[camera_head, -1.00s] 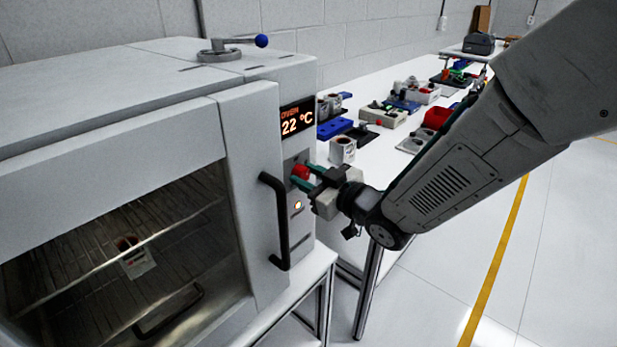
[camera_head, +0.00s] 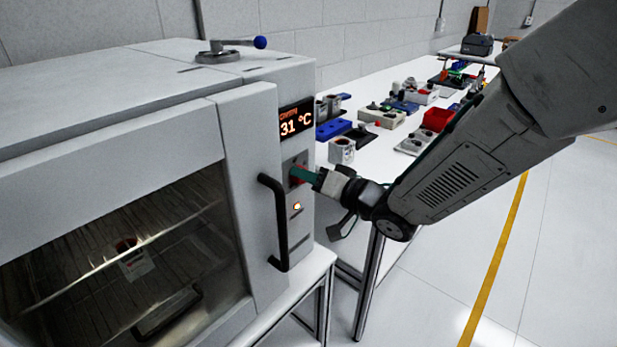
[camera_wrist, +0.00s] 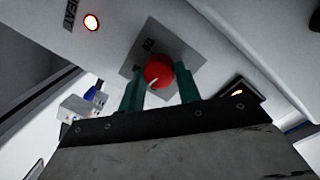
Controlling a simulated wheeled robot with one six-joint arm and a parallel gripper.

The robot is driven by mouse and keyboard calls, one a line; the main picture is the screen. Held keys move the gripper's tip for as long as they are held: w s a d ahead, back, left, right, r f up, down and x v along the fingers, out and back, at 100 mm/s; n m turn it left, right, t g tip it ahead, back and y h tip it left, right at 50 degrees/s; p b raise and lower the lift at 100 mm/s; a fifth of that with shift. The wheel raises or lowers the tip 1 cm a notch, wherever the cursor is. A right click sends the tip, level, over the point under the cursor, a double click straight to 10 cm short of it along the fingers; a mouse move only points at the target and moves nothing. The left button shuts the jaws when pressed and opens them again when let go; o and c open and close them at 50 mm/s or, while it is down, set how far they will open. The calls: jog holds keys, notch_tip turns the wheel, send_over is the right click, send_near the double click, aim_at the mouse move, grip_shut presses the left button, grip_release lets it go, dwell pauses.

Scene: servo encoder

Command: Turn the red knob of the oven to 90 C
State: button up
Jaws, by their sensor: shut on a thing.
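The oven (camera_head: 110,140) stands at the left with its door shut. Its display (camera_head: 296,119) reads 31 °C. The red knob (camera_wrist: 159,72) sits on a grey plate (camera_wrist: 140,47) in the wrist view, with a pale pointer mark on its face. In the head view the knob is mostly hidden behind my fingers. My gripper (camera_head: 303,175) is at the knob, and its green fingers are shut on it, one on each side, as the wrist view also shows (camera_wrist: 158,88). The wrist is rolled relative to the oven front.
A black door handle (camera_head: 274,222) stands out just left of and below my gripper. A lit button (camera_head: 297,207) is under the knob. A white table (camera_head: 375,165) behind carries mugs, trays and several parts. A blue-tipped lever (camera_head: 232,46) is on the oven top.

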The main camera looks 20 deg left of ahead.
jog(key=shift+w+d+f+m+g+y, duration=0.1)
jog(key=shift+m+g, duration=0.05)
jog(key=shift+m, duration=1.05)
jog(key=shift+s+a+f+m+g+y, duration=0.1)
jog(key=shift+m+g, duration=0.1)
jog(key=shift+m, duration=1)
jog(key=shift+w+d+m+g+y, duration=0.1)
jog(key=shift+m+g, duration=0.05)
jog(key=shift+m, duration=1.05)
jog(key=o, duration=1)
jog(key=shift+c, duration=0.2)
jog(key=v, duration=0.7)
jog(key=shift+d, duration=0.4)
jog(key=shift+r, duration=0.1)
